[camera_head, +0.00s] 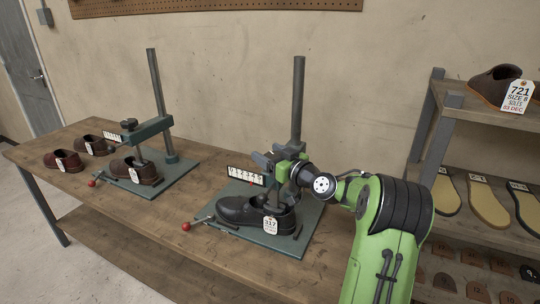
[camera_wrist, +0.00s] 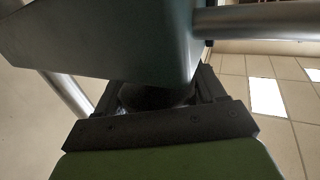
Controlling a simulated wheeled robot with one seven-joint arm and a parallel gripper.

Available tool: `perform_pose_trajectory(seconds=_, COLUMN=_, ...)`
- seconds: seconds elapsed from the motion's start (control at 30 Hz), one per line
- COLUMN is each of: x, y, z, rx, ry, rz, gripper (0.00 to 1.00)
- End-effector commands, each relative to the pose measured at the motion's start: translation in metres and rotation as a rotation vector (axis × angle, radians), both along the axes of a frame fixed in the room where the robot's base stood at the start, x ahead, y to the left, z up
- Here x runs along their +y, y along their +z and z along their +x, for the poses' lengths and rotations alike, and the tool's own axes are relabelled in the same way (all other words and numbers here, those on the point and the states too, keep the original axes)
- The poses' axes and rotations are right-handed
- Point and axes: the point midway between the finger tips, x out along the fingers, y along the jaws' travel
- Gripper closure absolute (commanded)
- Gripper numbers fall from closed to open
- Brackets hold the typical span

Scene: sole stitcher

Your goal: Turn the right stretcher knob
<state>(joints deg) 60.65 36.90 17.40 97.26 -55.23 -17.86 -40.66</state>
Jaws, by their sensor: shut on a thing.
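The right stretcher is a green base plate (camera_head: 283,240) with an upright grey post (camera_head: 298,95) and a numbered scale (camera_head: 246,175). A black shoe (camera_head: 245,212) with a tag reading 317 sits on it. My gripper (camera_head: 280,160) is at the top of this stretcher, beside the post; my wrist hides much of the head there. In the wrist view my gripper (camera_wrist: 160,105) is shut on a dark rounded knob (camera_wrist: 155,97), just under the stretcher's green arm (camera_wrist: 110,40). The knob is mostly hidden by the jaws and the arm.
The left stretcher (camera_head: 140,130) holds a brown shoe (camera_head: 135,170), with its knob (camera_head: 129,123) on top. Two more brown shoes (camera_head: 64,160) stand at the bench's left end. A shelf rack (camera_head: 450,110) with shoes and soles stands close at right.

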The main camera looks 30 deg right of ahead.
Motion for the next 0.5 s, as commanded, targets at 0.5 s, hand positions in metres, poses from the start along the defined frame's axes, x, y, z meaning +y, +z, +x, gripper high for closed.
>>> perform_pose_trajectory(seconds=0.5, x=-0.0066, y=-0.0002, z=0.0, rx=0.001, ry=-0.404, rz=0.0, gripper=0.61)
